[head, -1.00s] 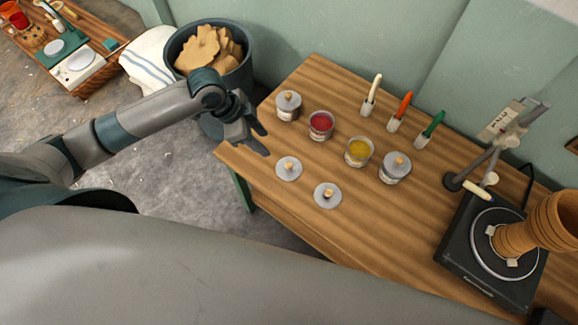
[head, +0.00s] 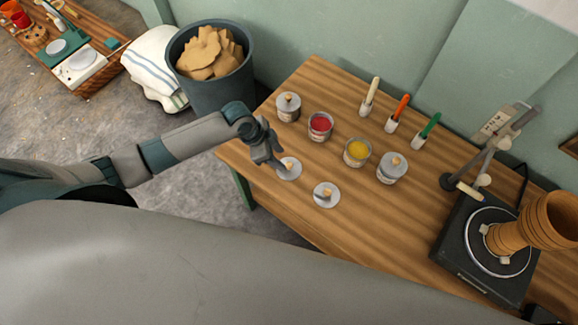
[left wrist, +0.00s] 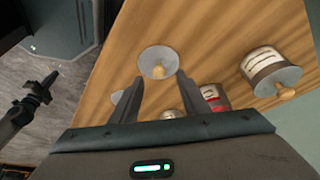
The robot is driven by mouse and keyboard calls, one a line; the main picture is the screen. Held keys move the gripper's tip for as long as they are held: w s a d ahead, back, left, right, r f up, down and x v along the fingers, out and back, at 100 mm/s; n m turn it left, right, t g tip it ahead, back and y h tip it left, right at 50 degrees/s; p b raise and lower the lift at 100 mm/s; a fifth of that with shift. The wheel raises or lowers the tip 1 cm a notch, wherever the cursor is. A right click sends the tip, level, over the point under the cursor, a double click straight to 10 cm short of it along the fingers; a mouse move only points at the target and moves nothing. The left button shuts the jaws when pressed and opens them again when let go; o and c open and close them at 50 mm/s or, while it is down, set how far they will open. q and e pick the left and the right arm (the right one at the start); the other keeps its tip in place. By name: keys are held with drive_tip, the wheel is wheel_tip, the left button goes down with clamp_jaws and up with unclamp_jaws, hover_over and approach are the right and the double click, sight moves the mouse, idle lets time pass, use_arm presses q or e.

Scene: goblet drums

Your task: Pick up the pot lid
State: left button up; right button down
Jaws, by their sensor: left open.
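Two loose pot lids, grey discs with wooden knobs, lie flat on the wooden table. The left lid (head: 293,173) is partly covered by my left gripper (head: 281,166). In the left wrist view a lid (left wrist: 158,60) shows just beyond and between the fingertips, and a second disc is partly hidden behind a finger. I cannot tell whether the fingers touch the lid.
Two lidded pots (head: 288,108) (head: 392,169), a red paint pot (head: 320,127) and a yellow one (head: 357,152) stand behind the lids. Several brushes are at the back. A bin (head: 215,83) stands beyond the table's left end.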

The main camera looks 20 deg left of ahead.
sight(289, 164)
use_arm(q)
drive_tip(key=shift+w+d+f+p, duration=0.1)
drive_tip(key=shift+d+f+p, duration=0.45)
drive_tip(key=shift+f+p, duration=0.1)
drive_tip(key=shift+p+x, duration=0.4)
drive_tip(key=shift+x, duration=1.35)
drive_tip(key=shift+w, duration=0.1)
drive_tip(key=shift+c, duration=0.7)
clamp_jaws()
